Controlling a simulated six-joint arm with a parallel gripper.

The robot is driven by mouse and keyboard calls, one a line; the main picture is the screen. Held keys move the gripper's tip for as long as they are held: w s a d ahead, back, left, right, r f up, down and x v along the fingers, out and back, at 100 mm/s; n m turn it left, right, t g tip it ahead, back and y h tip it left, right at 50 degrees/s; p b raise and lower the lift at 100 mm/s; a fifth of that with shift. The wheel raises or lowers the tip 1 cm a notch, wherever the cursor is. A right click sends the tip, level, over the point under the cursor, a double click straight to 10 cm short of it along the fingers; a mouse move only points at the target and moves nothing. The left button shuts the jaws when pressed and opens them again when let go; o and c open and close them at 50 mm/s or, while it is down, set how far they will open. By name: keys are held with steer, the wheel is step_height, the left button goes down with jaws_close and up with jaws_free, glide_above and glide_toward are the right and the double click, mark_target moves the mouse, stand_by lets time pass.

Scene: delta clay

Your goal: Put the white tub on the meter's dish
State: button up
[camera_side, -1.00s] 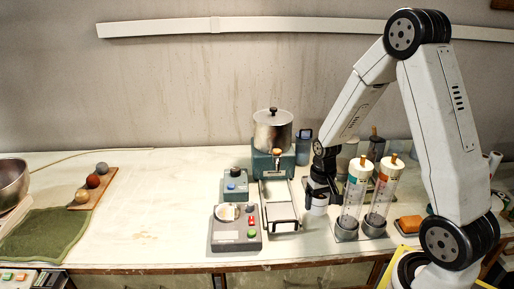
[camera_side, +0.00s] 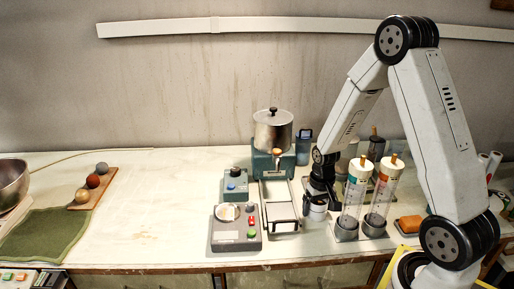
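The white tub (camera_side: 316,212) stands on the bench left of the two clear cylinders. My gripper (camera_side: 317,201) points down at the tub, with its dark fingers at the tub's upper part. The view is too small to show whether the fingers are closed on it.
A metal frame (camera_side: 282,226) stands between the meter and the tub, before a teal machine with a steel pot (camera_side: 272,130). Two capped cylinders (camera_side: 354,195) stand close right of my gripper. The bench's left middle is clear.

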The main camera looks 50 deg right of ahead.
steer(key=shift+r, duration=0.15)
step_height(320, 180, up, 12)
stand_by(0.8)
stand_by(0.5)
steer(key=s+a+f+n+t, duration=0.1)
steer(key=a+n, duration=0.2)
steer(key=a, duration=0.4)
steer(key=s+a+f+n+t, duration=0.1)
steer(key=s+a+n, duration=0.1)
steer(key=a, duration=0.6)
steer(key=shift+s+f+n+t, duration=0.25)
steer(key=shift+f+n+t, duration=0.05)
steer(key=shift+n, duration=0.3)
steer(key=shift+w, duration=0.1)
